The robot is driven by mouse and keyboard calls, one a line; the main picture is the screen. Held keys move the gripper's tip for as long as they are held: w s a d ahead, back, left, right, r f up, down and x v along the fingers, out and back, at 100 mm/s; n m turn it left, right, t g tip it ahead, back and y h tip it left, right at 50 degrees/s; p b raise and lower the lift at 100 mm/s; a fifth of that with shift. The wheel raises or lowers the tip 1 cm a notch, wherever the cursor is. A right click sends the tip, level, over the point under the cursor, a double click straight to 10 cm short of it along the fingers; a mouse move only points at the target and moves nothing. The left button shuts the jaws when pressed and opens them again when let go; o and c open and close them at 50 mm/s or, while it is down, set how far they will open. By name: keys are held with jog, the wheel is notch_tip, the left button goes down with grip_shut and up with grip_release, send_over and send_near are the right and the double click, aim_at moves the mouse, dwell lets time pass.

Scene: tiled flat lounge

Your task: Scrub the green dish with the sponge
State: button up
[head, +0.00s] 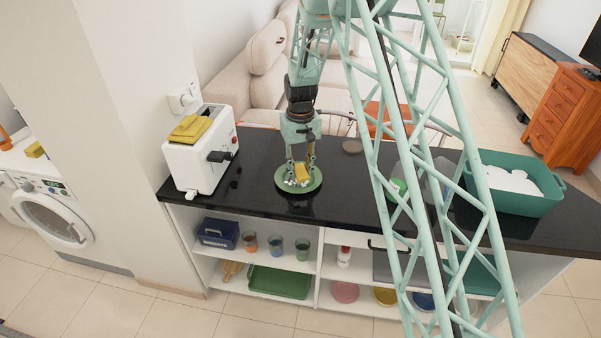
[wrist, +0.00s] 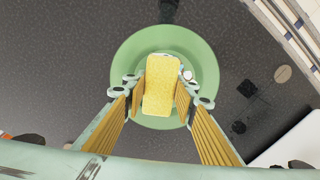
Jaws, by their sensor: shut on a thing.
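The green dish (head: 286,187) is round and lies on the black counter, to the right of the toaster. It also shows in the wrist view (wrist: 130,52), with small white bits on it. The yellow sponge (wrist: 159,85) is between the fingers of my gripper (wrist: 161,90), which is shut on it. In the head view my gripper (head: 300,174) points down over the dish with the sponge (head: 302,171) low at the dish's surface. I cannot tell for certain whether the sponge touches the dish.
A teal tub (head: 512,203) with white contents stands at the right. A flat round brownish disc (head: 352,146) lies behind the dish. My lattice arm hides part of the counter. Shelves below hold cups and trays.

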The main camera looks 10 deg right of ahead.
jog(key=shift+s+a, duration=0.1)
jog(key=shift+a, duration=0.95)
jog(key=shift+d, duration=0.15)
jog(key=shift+d, duration=0.9)
jog(key=shift+a, duration=1.05)
jog(key=shift+d, duration=0.15)
jog(key=shift+d, duration=0.95)
